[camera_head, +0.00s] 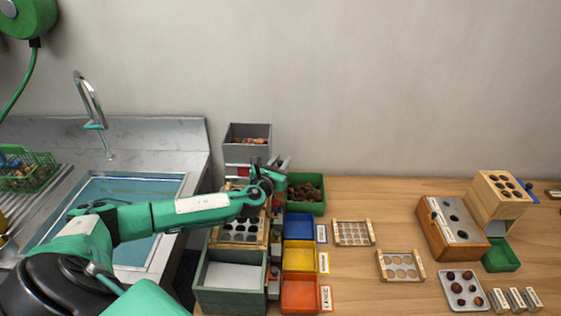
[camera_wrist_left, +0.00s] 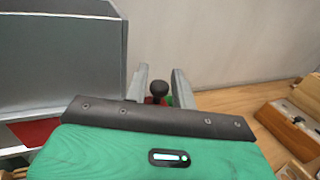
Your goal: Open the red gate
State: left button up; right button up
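The red gate (camera_head: 236,168) shows as a red strip under the grey hopper (camera_head: 247,131); my left arm and gripper hide part of that area. In the left wrist view a red panel (camera_wrist_left: 36,131) shows at the left below the grey hopper wall (camera_wrist_left: 60,60). My left gripper (camera_head: 279,163) is at the hopper's lower right side. Its fingers (camera_wrist_left: 160,86) are apart, with a dark round knob (camera_wrist_left: 157,89) between or just beyond them. I see no clear contact with the knob. A little red shows beneath the knob. My right gripper is in neither view.
Chestnuts lie in the hopper and a green bin (camera_head: 306,207). Blue (camera_head: 299,228), yellow (camera_head: 300,258) and orange (camera_head: 299,295) bins line up in front. A sink (camera_head: 120,190) is at the left. Wooden racks and a wooden box (camera_head: 437,240) stand right. Bare table lies between them.

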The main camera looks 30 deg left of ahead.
pick_arm(q)
grip_shut()
jog(key=w+d, duration=0.1)
jog(key=d, duration=0.2)
jog(key=w+d, duration=0.1)
jog(key=shift+w+d+p, duration=0.15)
jog(key=shift+w+p, duration=0.15)
jog(key=shift+p, duration=0.1)
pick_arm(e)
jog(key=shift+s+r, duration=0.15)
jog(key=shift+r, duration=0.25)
pick_arm(q)
grip_release()
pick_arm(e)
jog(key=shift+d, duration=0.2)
pick_arm(q)
jog(key=shift+s, duration=0.1)
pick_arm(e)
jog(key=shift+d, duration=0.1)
